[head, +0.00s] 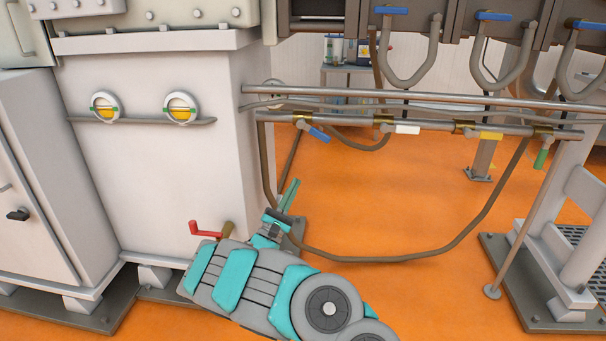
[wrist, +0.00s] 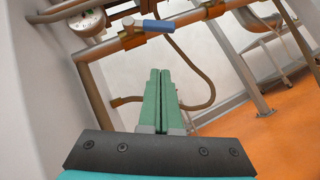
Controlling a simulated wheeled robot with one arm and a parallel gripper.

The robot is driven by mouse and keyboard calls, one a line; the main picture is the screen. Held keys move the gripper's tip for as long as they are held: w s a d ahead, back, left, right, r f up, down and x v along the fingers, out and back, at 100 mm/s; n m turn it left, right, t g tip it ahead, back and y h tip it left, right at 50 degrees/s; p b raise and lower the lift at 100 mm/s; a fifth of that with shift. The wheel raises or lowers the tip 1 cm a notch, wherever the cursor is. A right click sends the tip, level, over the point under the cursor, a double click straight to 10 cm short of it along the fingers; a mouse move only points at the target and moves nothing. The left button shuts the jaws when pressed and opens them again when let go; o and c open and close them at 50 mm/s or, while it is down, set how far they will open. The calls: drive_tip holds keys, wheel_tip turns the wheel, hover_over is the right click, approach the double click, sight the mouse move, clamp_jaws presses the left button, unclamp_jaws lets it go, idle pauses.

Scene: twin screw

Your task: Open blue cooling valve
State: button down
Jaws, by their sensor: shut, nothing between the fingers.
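The valve with a blue handle (head: 318,134) sits at the left end of a horizontal pipe with brass fittings. Its handle slants down to the right, at an angle to the pipe. In the wrist view the blue handle (wrist: 158,26) shows above and beyond my fingertips. My gripper (head: 294,183) is below the handle and slightly to its left in the head view, apart from it. Its green fingers (wrist: 159,72) are shut together with nothing between them and point up towards the pipe.
White (head: 407,129), yellow (head: 491,135) and green (head: 541,158) handles sit along the same pipe. A drooping hose (head: 420,258) hangs below. A red-handled valve (head: 207,231) is left of my arm, by the white cabinet (head: 160,180). Orange floor (head: 390,205) lies open beneath the pipe.

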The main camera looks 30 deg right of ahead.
sight(314, 130)
drive_tip(key=w+d+r, duration=0.2)
drive_tip(key=d+r, duration=0.5)
drive_tip(key=r, duration=0.2)
drive_tip(key=shift+d, duration=0.4)
